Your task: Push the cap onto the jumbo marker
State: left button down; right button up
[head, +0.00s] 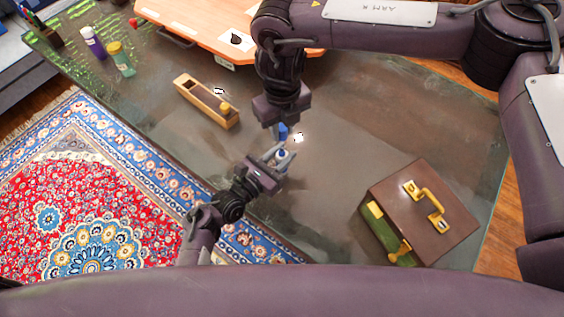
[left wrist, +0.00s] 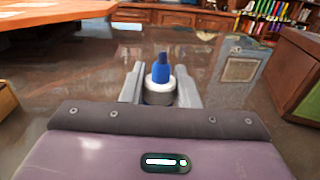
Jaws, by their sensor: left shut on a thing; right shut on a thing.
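My left gripper (head: 275,156) is shut on the jumbo marker (head: 281,156), which has a pale body and a blue top. In the left wrist view the marker (left wrist: 160,82) stands upright between the fingers, with a white collar and a blue, darker-tipped end pointing up. My right gripper (head: 281,126) reaches down from the top of the head view and is shut on the blue cap (head: 283,133). The cap appears just beyond the marker in the head view, with a small gap between them. The cap does not show clearly in the left wrist view.
A wooden box-like tool (head: 205,101) lies left of the grippers. A brown case (head: 440,195) with brass fittings stands at right. An orange board (head: 215,25) and two bottles (head: 108,50) are at the back. The tabletop between the grippers and case is clear.

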aim_at(282, 140)
jog(key=shift+f, duration=2.5)
jog(key=shift+f, duration=0.1)
jog(key=shift+f, duration=0.8)
jog(key=shift+f, duration=0.55)
jog(key=o, duration=1)
jog(key=shift+o, duration=0.2)
notch_tip(282, 140, up, 12)
jog(key=shift+f, duration=0.1)
